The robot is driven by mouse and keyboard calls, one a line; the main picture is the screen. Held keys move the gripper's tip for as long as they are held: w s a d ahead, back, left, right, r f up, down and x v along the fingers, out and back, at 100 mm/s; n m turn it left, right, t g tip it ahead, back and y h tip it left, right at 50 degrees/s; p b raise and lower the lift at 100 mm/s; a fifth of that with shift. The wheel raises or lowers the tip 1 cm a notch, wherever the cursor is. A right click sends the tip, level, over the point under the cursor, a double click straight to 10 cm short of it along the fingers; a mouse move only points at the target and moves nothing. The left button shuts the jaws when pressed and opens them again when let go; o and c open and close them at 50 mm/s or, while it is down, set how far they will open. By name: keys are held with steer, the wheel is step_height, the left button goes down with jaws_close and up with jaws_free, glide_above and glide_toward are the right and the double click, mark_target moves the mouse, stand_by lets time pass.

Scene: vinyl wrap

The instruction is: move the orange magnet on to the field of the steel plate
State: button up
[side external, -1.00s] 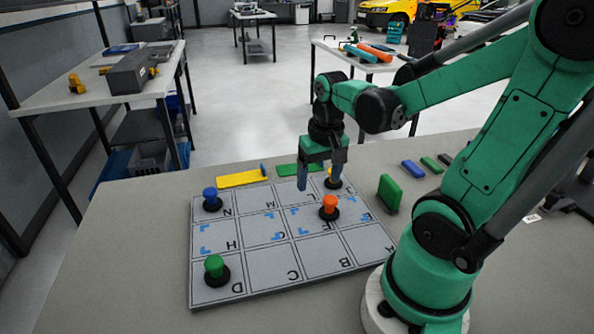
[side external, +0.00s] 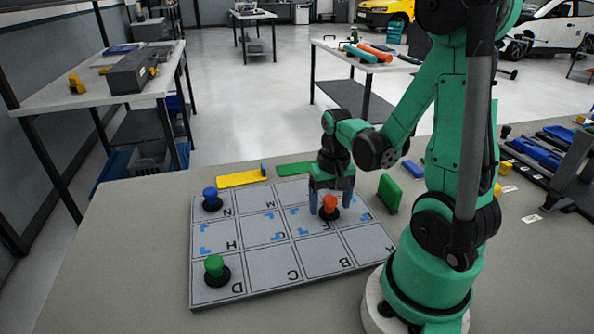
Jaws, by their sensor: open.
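The orange magnet (side external: 330,202) stands upright on its black base on the grey steel plate (side external: 322,258), near the letter F and close to the line towards E. My gripper (side external: 331,198) is open and low over the plate. Its blue fingers show to the left and right of the orange magnet's knob; I cannot tell whether they touch it. The plate has lettered fields, some with blue corner marks. A blue magnet (side external: 211,196) stands on field N and a green magnet (side external: 214,265) on field D. The yellow magnet is hidden behind my gripper.
A yellow strip (side external: 241,179) and a green strip (side external: 295,169) lie behind the plate. A green block (side external: 389,193) stands close to its right edge. A blue block (side external: 413,168) lies farther right. Fields C, B, G and H are free of magnets.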

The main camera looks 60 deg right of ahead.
mark_target(330, 198)
jaws_close()
steer(key=c, duration=0.9)
jaws_free()
jaws_close()
steer(key=shift+r, duration=0.65)
steer(key=shift+r, duration=3.5)
